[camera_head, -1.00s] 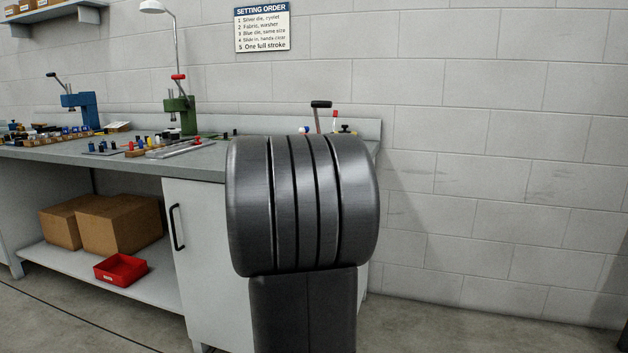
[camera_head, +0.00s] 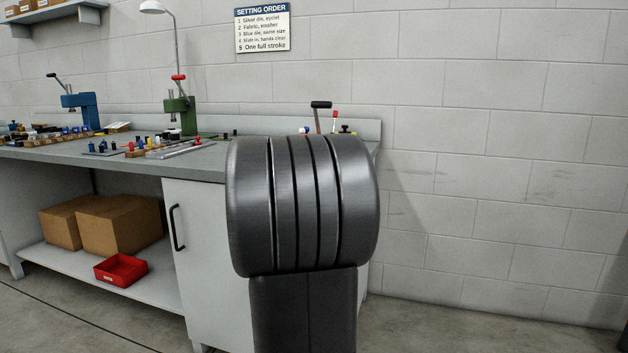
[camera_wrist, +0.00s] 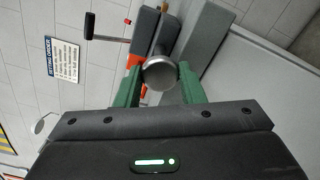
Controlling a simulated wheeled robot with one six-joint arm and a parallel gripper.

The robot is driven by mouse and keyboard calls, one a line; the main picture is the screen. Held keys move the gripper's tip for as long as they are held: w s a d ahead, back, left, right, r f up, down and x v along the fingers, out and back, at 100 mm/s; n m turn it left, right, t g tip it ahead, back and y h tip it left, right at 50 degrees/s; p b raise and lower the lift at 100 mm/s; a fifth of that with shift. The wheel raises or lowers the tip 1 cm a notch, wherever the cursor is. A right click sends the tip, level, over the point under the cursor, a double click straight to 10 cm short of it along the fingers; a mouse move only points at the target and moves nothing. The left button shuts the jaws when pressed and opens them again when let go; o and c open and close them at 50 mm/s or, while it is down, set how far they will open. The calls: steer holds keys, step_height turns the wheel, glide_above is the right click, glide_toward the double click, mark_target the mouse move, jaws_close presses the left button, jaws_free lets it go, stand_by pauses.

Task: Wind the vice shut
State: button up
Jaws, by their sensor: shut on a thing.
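In the wrist view, a round silver knob (camera_wrist: 160,73) shows end-on between the two green fingers of my gripper (camera_wrist: 160,88). My gripper is shut on this knob. Dark grey blocks (camera_wrist: 205,45), seemingly the vice body, lie behind the knob. How wide the vice jaws stand apart cannot be told. In the head view, my own dark arm hides the gripper, the knob and most of the vice.
A black-gripped lever (camera_head: 321,104) rises behind my arm. The grey bench (camera_head: 205,162) runs left, carrying a green press (camera_head: 181,115), a blue press (camera_head: 82,108) and small dies. Cartons (camera_head: 120,225) and a red bin (camera_head: 120,269) are below. The wall side at right is clear.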

steer(key=shift+m, duration=0.4)
steer(key=o, duration=1)
steer(key=p+v, duration=0.1)
steer(key=v, duration=1.2)
steer(key=shift+s+a, duration=0.15)
steer(key=shift+s, duration=0.2)
